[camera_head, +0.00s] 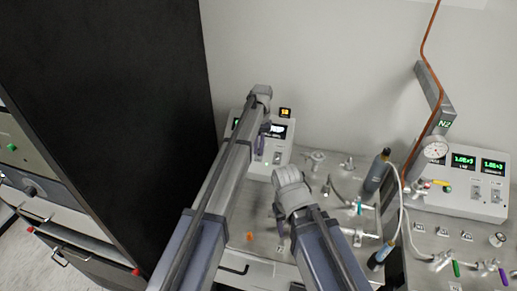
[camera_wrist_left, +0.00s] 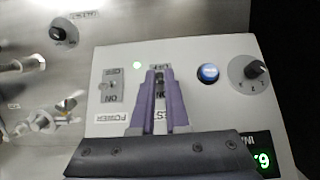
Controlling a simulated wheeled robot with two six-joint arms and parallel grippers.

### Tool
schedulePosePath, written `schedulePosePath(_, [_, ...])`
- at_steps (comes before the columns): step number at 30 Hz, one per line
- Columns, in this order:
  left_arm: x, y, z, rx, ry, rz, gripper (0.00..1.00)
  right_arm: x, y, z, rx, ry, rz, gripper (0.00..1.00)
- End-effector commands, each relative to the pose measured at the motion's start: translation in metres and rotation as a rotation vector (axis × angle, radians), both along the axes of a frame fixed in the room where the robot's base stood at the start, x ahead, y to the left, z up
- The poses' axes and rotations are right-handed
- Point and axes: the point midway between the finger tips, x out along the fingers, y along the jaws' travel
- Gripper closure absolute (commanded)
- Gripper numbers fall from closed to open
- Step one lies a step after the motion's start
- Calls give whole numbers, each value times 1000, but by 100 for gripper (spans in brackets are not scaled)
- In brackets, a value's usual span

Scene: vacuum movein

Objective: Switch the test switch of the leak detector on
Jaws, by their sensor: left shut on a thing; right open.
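The leak detector (camera_head: 275,153) is a pale box standing at the back of the bench, partly hidden behind my left arm. The left wrist view shows its panel (camera_wrist_left: 205,110) upside down. My left gripper (camera_head: 262,137) is at this panel, its purple fingers pointing at it. In the left wrist view the fingers (camera_wrist_left: 159,78) are shut around the test switch (camera_wrist_left: 160,90), whose label is partly covered. The lever's exact position is hard to tell. My right gripper (camera_head: 279,214) is low over the bench in front of the detector, open, with its fingers mostly hidden by its wrist.
Beside the test switch are a power switch (camera_wrist_left: 111,90), a blue button (camera_wrist_left: 208,73) and a black knob (camera_wrist_left: 255,69). A green-digit display (camera_wrist_left: 262,158) is partly hidden. Valves and a dark bottle (camera_head: 377,171) stand right of the detector. A black cabinet (camera_head: 110,100) rises at left.

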Motion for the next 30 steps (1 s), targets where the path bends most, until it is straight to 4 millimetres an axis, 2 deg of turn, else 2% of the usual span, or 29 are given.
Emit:
schedulePosePath(1, [0,0,0,0,0,0,86,0,0,0,0,0,0,50])
schedulePosePath(9, [0,0,0,0,-1,0,58,0,0,0,0,0,0,50])
schedulePosePath(20, [1,0,4,0,-1,0,58,0,0,4,0,0,0,50])
schedulePosePath(26, [4,-1,20,0,-1,0,58,0,0,20,0,0,-2,50])
schedulePosePath(30, [8,-2,38,0,-1,0,58,0,0,38,1,0,-5,50])
